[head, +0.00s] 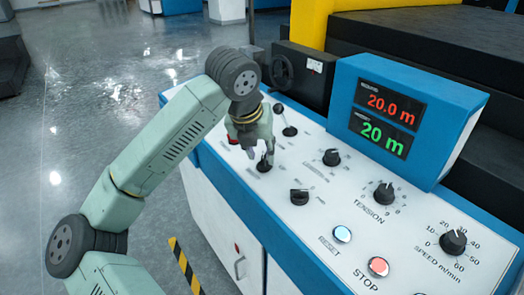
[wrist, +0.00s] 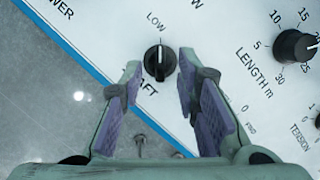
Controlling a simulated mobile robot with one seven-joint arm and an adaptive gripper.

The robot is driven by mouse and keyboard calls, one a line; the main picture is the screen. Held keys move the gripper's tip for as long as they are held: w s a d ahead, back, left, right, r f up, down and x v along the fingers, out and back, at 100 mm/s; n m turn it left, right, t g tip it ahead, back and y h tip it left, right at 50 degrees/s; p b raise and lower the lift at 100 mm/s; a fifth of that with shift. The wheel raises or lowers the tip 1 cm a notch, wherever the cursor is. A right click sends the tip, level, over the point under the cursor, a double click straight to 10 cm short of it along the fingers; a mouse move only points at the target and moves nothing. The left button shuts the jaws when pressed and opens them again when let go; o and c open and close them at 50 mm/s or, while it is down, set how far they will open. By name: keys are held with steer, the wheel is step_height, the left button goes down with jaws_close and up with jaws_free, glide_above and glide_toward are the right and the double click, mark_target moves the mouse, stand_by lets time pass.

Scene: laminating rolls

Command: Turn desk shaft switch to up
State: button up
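The shaft switch (wrist: 160,66) is a round black knob with a white pointer line. In the wrist view its line runs nearly straight up the picture, and a partly covered label ending in "AFT" is below it. "LOW" is printed to its upper left. My gripper (wrist: 158,82) is open, with one purple-padded finger on each side of the knob; I see no finger clearly touching it. In the head view my gripper (head: 258,148) points down over the panel's left part, at a dark knob (head: 265,163) partly hidden by the fingers.
The white control panel (head: 315,225) has a length knob (head: 331,157), another black switch (head: 299,196), a tension knob (head: 384,193) and a speed knob (head: 453,242). A black lever (head: 287,130) stands just behind my gripper. A blue display box (head: 400,110) rises behind.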

mark_target(263, 162)
steer(key=shift+x, duration=1.3)
steer(key=shift+c, duration=0.4)
steer(key=shift+r, duration=0.1)
jaws_close()
